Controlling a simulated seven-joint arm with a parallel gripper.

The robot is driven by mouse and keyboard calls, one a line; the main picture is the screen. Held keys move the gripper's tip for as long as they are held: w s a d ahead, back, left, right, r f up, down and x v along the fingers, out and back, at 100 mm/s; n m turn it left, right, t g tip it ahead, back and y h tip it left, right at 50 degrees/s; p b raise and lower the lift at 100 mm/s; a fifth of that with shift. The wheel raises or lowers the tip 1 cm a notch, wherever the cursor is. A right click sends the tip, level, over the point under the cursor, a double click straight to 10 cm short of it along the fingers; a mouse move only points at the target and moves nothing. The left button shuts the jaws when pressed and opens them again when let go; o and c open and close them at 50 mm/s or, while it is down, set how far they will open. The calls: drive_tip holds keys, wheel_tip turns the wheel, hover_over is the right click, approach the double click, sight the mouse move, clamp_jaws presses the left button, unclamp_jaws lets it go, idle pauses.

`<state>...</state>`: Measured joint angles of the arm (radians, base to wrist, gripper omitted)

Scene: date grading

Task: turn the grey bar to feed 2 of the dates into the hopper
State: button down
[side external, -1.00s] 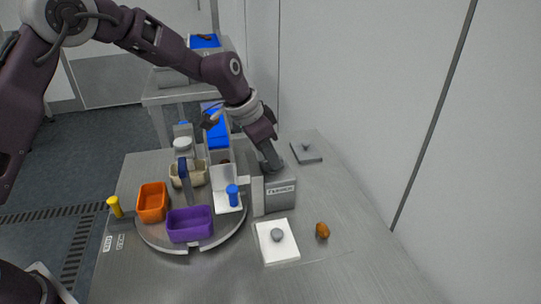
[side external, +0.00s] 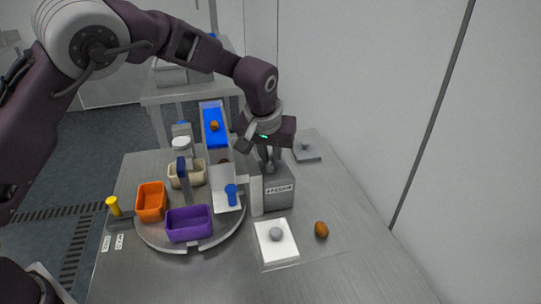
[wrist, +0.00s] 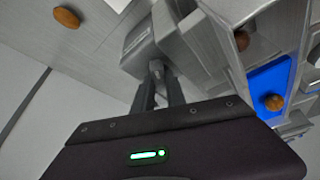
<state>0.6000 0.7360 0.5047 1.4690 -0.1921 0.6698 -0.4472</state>
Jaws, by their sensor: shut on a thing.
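My gripper (side external: 270,168) points down onto the top of a labelled grey box (side external: 279,194). Its fingers are shut on the grey bar (wrist: 156,67), which is mostly hidden between them. One brown date (side external: 214,126) lies on the blue sloping strip (side external: 212,136), and it also shows in the wrist view (wrist: 273,102). A second date (wrist: 241,40) lies lower, near the strip's end; the side view shows only part of it. A third date (side external: 321,230) lies on the table, right of a white plate. I cannot tell which part is the hopper.
A round turntable (side external: 215,238) carries an orange bin (side external: 152,201), a purple bin (side external: 189,224) and a beige bin (side external: 182,180). A white plate (side external: 263,249) with a grey knob is in front of the box. A yellow-topped lever (side external: 113,206) is at left. The table's front right is clear.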

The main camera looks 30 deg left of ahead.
drive_tip(key=shift+d+n+g+y, duration=0.1)
drive_tip(key=shift+n+g+y, duration=0.2)
drive_tip(key=shift+n, duration=0.7)
drive_tip(key=c, duration=1.4)
unclamp_jaws()
drive_tip(key=shift+o, duration=0.2)
